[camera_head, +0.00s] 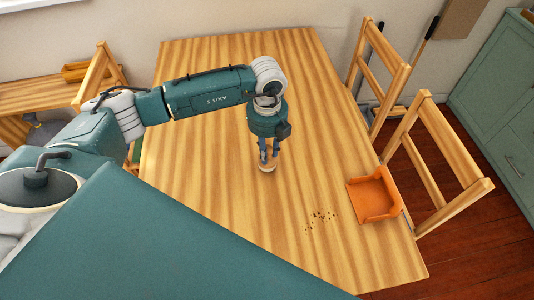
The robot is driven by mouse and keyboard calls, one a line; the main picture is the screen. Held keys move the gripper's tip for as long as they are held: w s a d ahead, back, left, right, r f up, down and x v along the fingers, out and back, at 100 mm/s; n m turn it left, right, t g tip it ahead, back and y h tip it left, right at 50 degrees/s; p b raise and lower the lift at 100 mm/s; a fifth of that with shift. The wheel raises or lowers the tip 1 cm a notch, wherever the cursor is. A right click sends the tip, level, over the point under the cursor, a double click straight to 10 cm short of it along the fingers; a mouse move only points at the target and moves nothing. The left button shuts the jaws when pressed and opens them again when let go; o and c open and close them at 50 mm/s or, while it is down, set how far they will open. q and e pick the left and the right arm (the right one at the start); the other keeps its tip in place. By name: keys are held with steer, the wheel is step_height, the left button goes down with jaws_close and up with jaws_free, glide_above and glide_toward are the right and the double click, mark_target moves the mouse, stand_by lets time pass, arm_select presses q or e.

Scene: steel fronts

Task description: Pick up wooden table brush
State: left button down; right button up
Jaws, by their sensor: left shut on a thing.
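My left gripper (268,151) points down over the middle of the wooden table (200,200). It is shut on a small light wooden thing, which looks like the wooden table brush (267,168). Only the lower part of the brush shows below the fingers; the rest is hidden by the gripper. I cannot tell whether it touches the table top. My right gripper is not in view.
An orange dustpan (374,196) lies near the table's right edge, with dark crumbs (321,218) to its left. Wooden chairs (436,165) stand along the right side, and another chair (100,75) stands at the left. Much of the table top is clear.

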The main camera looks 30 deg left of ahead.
arm_select(q)
step_height(320, 180, up, 19)
steer(key=b, duration=0.2)
steer(key=shift+f, duration=0.15)
steer(key=c, duration=2.2)
jaws_free()
steer(key=shift+c, duration=1.4)
steer(key=shift+f, duration=0.1)
